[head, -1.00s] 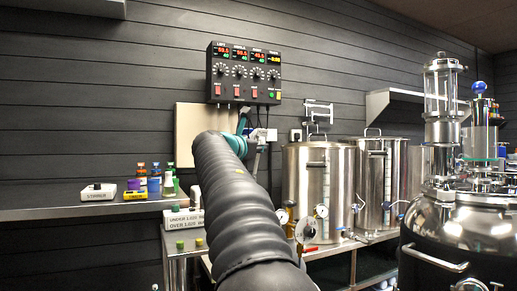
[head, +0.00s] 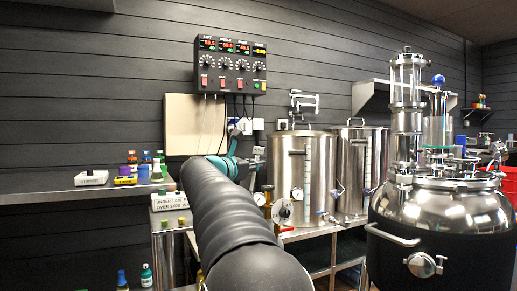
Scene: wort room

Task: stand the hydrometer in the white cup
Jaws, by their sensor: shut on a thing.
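I cannot make out the hydrometer or the white cup in the head view. My thick, ribbed black arm reaches from the bottom centre toward the wall and fills the middle of the picture. Its far end, with a teal joint, lies between the wall panel and the steel kettles. My gripper's fingers do not show clearly there, and the arm covers much of what lies beyond it.
A shelf (head: 60,186) at left holds a labelled white block (head: 91,178) and several small bottles. Steel kettles (head: 302,172) stand on a bench right of my arm. A large vessel (head: 440,208) stands close at right. A control box (head: 231,66) hangs above.

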